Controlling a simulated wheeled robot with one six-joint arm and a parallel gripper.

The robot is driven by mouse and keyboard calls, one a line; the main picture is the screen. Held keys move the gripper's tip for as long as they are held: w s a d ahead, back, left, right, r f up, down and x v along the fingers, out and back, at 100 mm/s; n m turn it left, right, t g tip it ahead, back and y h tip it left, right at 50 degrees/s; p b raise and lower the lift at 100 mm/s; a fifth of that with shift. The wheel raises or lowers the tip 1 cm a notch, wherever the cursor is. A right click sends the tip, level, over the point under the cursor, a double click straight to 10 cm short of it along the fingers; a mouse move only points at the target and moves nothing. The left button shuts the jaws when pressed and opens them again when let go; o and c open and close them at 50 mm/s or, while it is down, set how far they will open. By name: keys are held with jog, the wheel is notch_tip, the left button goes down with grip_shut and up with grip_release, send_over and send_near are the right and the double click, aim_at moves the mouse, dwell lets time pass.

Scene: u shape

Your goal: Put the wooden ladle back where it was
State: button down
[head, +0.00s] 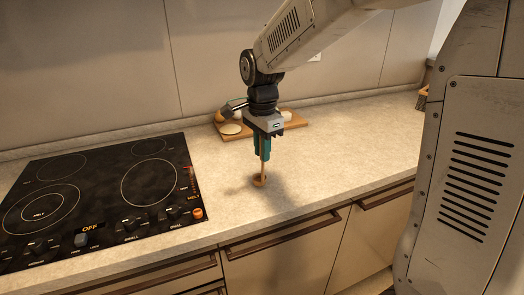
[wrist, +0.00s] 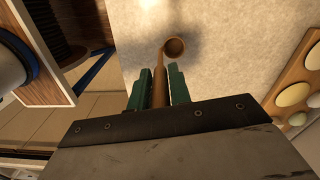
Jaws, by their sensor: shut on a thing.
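The wooden ladle (head: 260,181) hangs upright below my gripper (head: 262,150), its bowl at the bottom, over the counter to the right of the stove. In the head view the bowl is at or just above the counter; I cannot tell if it touches. In the wrist view the ladle's bowl (wrist: 175,48) points away from me and its handle (wrist: 160,88) runs between the green fingers of my gripper (wrist: 160,88). My gripper is shut on the handle. The ladle's former place cannot be told from these frames.
A black stove (head: 100,195) fills the left of the counter. A wooden board (head: 290,120) with several pale round things lies behind my gripper. The counter (head: 350,150) is bare to the right. Drawers (head: 285,255) with dark handles are below its front edge.

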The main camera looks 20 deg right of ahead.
jog(key=shift+f, duration=0.35)
jog(key=shift+f, duration=0.2)
jog(key=c, duration=1.3)
grip_release()
jog(key=shift+r, duration=0.15)
